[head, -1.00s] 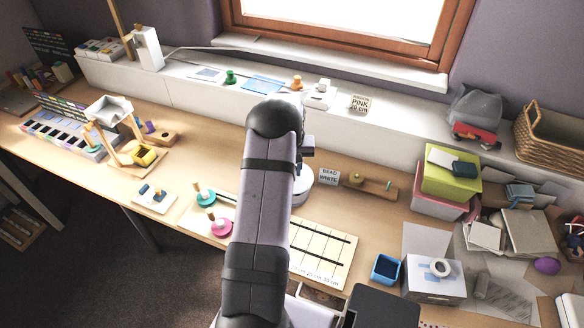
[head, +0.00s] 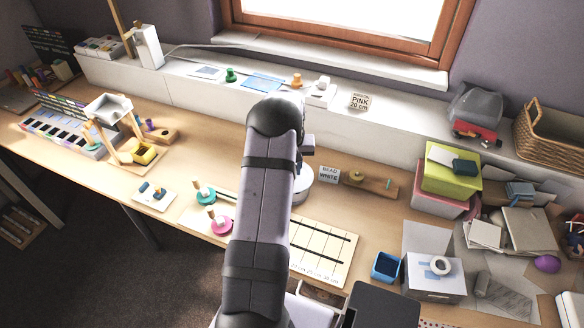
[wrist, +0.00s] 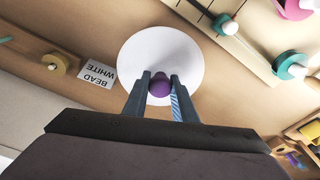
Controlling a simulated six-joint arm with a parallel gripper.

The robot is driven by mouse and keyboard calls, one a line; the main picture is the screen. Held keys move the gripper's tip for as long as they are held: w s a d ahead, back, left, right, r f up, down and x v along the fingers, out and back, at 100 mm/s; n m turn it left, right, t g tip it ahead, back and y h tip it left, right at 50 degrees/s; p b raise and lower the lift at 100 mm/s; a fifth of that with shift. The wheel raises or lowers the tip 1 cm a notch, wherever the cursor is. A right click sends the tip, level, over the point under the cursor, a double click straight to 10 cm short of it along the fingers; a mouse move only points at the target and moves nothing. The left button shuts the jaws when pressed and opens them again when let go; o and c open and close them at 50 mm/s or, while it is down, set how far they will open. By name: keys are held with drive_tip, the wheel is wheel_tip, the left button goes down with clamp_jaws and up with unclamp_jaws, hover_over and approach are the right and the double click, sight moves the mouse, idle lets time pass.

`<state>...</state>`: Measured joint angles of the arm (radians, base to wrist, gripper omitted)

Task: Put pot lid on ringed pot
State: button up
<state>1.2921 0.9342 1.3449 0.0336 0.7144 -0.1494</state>
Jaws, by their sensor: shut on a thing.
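My gripper (wrist: 160,84) is shut on the purple knob (wrist: 160,87) of the pot lid, between its two dark fingers. The lid is a wide white disc (wrist: 150,52) in the wrist view. A white round body (head: 302,186) shows partly behind my arm in the head view; I cannot tell how much of it is lid and how much is pot. The ringed pot cannot be made out for sure, and whether the lid touches it is hidden. My gripper's fingers are hidden behind my arm in the head view.
A "BEAD WHITE" card (head: 329,176) and a wooden stand with a yellowish disc (head: 357,177) are close to the right. A ruled board (head: 325,250) lies in front, with teal (head: 205,196) and pink (head: 220,226) spools to the left. Boxes crowd the right side.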

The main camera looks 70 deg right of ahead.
drive_tip(key=shift+f+b, duration=0.45)
drive_tip(key=shift+f, duration=0.3)
drive_tip(key=o, duration=1.1)
drive_tip(key=shift+r, duration=0.1)
drive_tip(key=shift+s+a+r+b, duration=0.15)
drive_tip(key=shift+r+b, duration=0.2)
drive_tip(key=shift+r, duration=0.85)
drive_tip(key=shift+a+r+b, duration=0.2)
drive_tip(key=shift+r+b, duration=0.15)
drive_tip(key=shift+r, duration=0.8)
drive_tip(key=shift+s+a+r+b, duration=0.15)
drive_tip(key=shift+r+b, duration=0.2)
drive_tip(key=shift+r, duration=0.85)
